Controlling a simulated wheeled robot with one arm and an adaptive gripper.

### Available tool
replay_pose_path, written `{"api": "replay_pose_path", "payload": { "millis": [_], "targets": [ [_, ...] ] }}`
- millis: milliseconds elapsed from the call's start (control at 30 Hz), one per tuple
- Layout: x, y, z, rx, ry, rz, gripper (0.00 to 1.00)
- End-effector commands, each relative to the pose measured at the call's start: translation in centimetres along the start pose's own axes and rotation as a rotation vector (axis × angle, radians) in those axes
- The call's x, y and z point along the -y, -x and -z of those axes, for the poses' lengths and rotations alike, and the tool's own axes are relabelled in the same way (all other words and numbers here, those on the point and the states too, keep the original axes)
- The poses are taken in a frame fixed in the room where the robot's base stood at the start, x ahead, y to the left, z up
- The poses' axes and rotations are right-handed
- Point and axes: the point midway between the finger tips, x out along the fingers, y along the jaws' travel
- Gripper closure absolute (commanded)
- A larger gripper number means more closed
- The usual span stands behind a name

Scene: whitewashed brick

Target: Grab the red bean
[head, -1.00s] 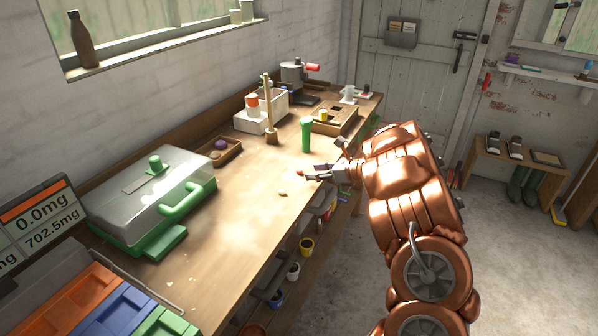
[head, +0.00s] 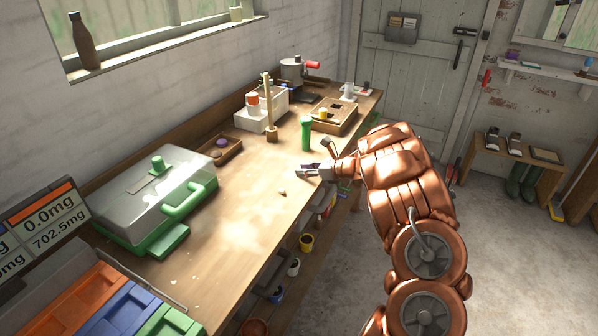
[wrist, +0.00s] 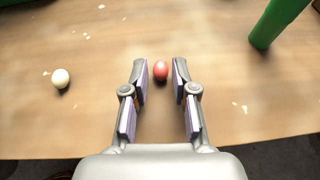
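The red bean (wrist: 160,70) lies on the wooden bench top (wrist: 95,125), between the tips of my two fingers in the wrist view. There is a gap on both sides of it, and neither finger appears to touch it. My gripper (wrist: 158,82) is open, with purple-grey pads on its inner faces. In the head view my gripper (head: 303,170) is low over the bench near its front edge. The red bean cannot be made out in the head view, where the gripper seems to hide it.
A pale bean (wrist: 60,78) lies left of my gripper. A green upright cylinder (head: 306,134) stands just beyond it, also at the wrist view's upper right (wrist: 275,22). A wooden post (head: 268,105) and a green-based clear-lidded case (head: 155,190) are farther left.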

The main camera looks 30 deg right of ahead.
Motion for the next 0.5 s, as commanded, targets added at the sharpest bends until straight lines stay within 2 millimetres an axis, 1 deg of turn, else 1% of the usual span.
{"api": "replay_pose_path", "payload": {
  "millis": [33, 167, 500],
  "targets": [
    [0.0, 0.01, 0.0, 0.0, 0.0, 0.0, 0.81],
    [0.01, 0.02, -0.01, 0.0, 0.0, 0.0, 0.95],
    [0.01, 0.06, -0.11, 0.0, 0.001, 0.0, 0.95]
  ]
}}
